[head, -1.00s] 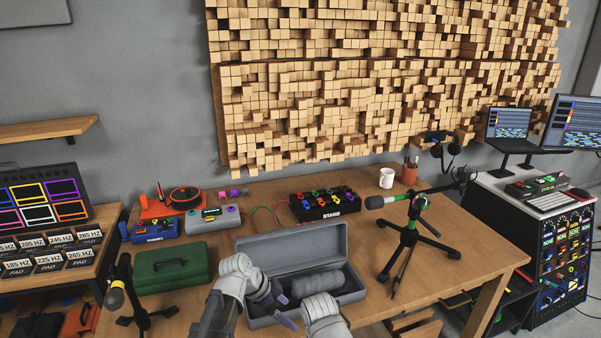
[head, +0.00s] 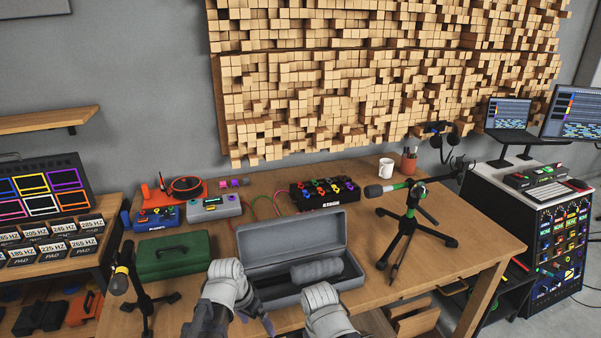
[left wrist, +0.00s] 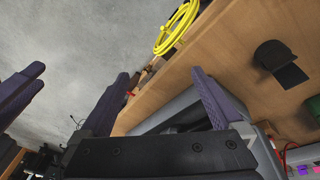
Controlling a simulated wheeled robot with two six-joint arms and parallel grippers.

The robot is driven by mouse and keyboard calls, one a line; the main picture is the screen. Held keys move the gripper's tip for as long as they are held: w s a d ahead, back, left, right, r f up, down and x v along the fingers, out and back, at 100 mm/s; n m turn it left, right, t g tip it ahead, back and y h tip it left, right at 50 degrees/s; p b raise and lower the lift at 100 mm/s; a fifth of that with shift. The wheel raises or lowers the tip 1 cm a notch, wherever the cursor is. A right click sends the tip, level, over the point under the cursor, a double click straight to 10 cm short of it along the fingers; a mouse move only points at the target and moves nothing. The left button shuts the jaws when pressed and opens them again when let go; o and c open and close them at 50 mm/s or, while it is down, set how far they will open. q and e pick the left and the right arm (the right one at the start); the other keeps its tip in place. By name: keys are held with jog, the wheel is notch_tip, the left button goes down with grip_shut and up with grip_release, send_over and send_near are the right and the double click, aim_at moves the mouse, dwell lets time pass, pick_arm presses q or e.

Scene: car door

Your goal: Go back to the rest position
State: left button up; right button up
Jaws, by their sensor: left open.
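My left gripper (head: 262,322) is low in the head view, at the table's front edge by the open grey case (head: 290,234). In the left wrist view its two purple fingers (left wrist: 160,76) stand wide apart with nothing between them. My right arm comes in at the bottom centre of the head view, and its gripper does not show there. Purple fingers (left wrist: 20,92) at the left edge of the left wrist view look like my right gripper, but its opening is unclear. A grey ribbed cylinder (head: 316,270) lies in the case.
A green case (head: 172,255) and a small microphone stand (head: 140,290) are to the left. A tripod microphone stand (head: 410,220) stands to the right. Pedals, a mug (head: 386,168) and a pen cup (head: 409,163) line the back. An open drawer (head: 415,318) shows below the table.

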pick_arm(q)
jog(key=s+a+n+y, duration=0.2)
jog(key=s+a+n, duration=0.2)
jog(key=a+n, duration=0.15)
jog(key=s+d+r+m+g+y+p, duration=0.1)
jog(key=s+d+r+m+p, duration=0.1)
jog(key=s+d, duration=0.4)
jog(key=d+m+p, duration=0.1)
jog(key=d, duration=0.4)
jog(key=shift+r+g+y, duration=0.3)
jog(key=shift+r, duration=0.1)
jog(key=shift+a, duration=0.25)
dwell(0.8)
